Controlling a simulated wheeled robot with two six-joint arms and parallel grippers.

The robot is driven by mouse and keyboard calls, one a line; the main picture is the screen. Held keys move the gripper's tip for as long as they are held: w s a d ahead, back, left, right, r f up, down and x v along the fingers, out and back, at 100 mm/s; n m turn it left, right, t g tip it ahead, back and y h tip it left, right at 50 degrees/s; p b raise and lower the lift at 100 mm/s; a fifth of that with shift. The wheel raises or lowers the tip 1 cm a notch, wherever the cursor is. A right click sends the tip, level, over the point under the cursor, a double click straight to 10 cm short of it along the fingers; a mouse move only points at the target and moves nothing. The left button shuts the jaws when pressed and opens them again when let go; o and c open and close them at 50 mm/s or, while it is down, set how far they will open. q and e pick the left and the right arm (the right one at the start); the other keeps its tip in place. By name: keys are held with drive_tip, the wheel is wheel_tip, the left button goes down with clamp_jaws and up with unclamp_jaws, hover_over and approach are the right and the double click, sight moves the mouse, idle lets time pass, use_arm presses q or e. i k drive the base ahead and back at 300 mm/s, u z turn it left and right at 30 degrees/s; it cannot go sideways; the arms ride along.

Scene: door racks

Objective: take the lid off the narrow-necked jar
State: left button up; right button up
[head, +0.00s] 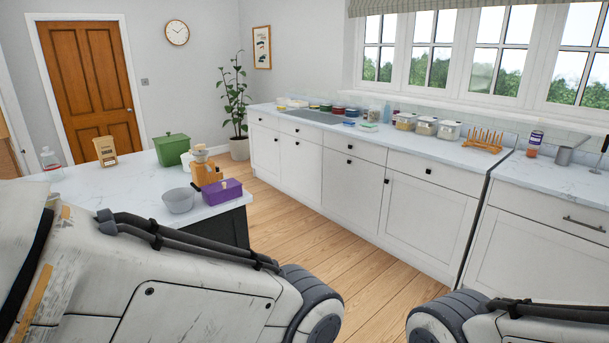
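A clear glass jar (50,161) with a narrow top stands at the far left of the island worktop (130,193). It looks like the narrow-necked jar, and it is too small to tell how its lid sits. My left arm crosses the foreground below the island, and part of my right arm shows at the bottom right. Neither gripper shows in the head view, so I cannot tell where they are relative to the jar.
The island also holds a wooden block-like item (105,151), a green lidded box (172,149), an orange item (203,171), a purple lidded box (222,191) and a grey bowl (178,200). The window counter (400,143) carries several containers and a rack (484,140). Wooden floor (320,235) between them is clear.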

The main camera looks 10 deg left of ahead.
sight(47, 154)
drive_tip(key=i, duration=5.3)
drive_tip(key=u, duration=1.8)
drive_tip(key=i, duration=3.65)
drive_tip(key=u, duration=1.75)
drive_tip(key=i, duration=0.2)
